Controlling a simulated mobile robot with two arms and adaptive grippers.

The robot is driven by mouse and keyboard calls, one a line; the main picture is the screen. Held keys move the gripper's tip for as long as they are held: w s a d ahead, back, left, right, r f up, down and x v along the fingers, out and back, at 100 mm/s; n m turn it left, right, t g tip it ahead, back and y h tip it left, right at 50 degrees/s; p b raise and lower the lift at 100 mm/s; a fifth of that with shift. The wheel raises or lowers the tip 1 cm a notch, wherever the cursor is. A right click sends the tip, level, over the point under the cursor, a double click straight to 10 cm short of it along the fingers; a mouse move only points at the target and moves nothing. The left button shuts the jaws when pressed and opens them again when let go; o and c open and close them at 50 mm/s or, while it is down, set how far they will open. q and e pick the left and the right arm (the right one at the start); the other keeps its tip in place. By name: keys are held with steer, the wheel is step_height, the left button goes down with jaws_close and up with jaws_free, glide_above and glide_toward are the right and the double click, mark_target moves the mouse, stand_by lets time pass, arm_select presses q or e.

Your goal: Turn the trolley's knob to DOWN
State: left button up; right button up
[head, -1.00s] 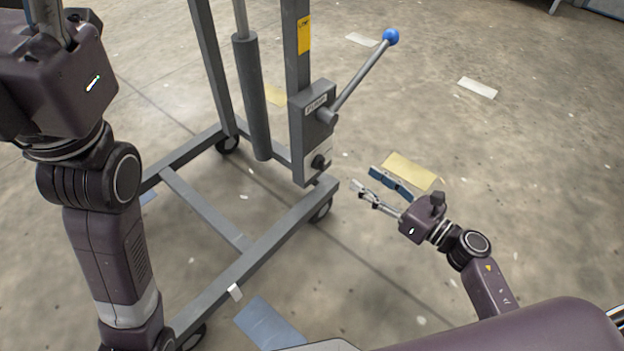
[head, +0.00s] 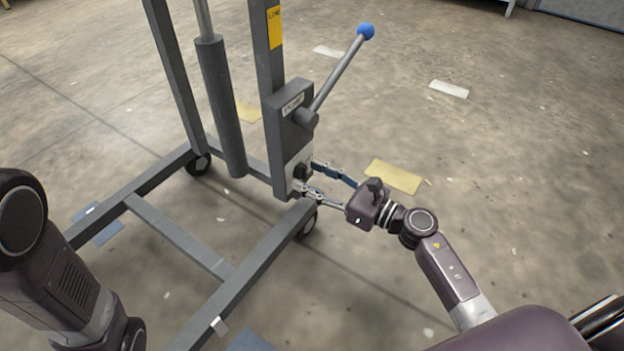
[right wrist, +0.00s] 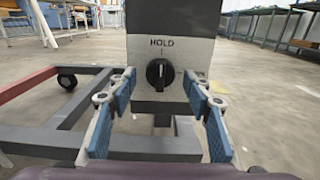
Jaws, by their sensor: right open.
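The trolley (head: 240,275) is a grey steel frame on castors with an upright mast. A grey pump box (head: 287,112) is fixed low on the mast. Below it is a light plate with a black knob (head: 302,172), which also shows in the right wrist view (right wrist: 159,74). There the knob's white mark points up towards the word HOLD; lettering to its right is partly hidden by a finger. My right gripper (head: 306,178) is open, and its blue-padded fingers (right wrist: 158,88) stand either side of the knob, apparently not touching it. My left gripper is out of view.
A pump lever with a blue ball end (head: 366,31) rises to the right above the knob. A trolley castor (head: 306,222) is just below my right gripper. Paper sheets (head: 395,176) lie on the floor; the floor to the right is mostly clear.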

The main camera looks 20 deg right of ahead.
steer(key=shift+w, duration=0.1)
steer(key=c, duration=1.1)
steer(key=shift+c, duration=0.2)
